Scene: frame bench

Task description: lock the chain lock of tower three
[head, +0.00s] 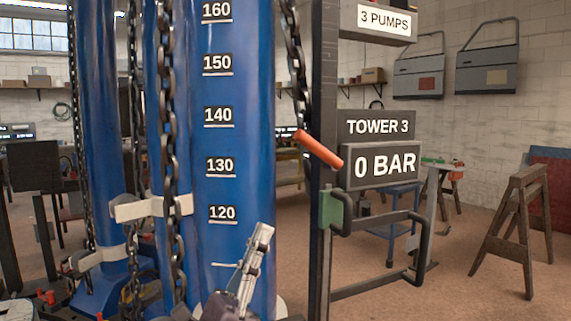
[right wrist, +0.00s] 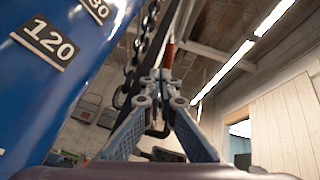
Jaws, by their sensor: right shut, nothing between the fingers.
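A blue cylinder (head: 236,180) with a number scale stands beside the dark post that carries the TOWER 3 sign (head: 378,127). An orange lever handle (head: 319,148) slants down to the right across the post, its upper end by the lower end of a dark chain (head: 294,50). My right gripper (head: 264,232) points up in front of the cylinder, below and left of the lever, apart from it. In the right wrist view its fingertips (right wrist: 161,76) are together and empty, with the orange handle (right wrist: 170,52) beyond them. I cannot make out the lock's catch. My left gripper is out of view.
A 0 BAR display (head: 382,165) hangs under the sign. A dark bar handle (head: 385,222) with a green block juts right from the post. More chains (head: 168,130) hang at left near a pale bracket (head: 150,207). Sawhorses (head: 518,225) stand at far right.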

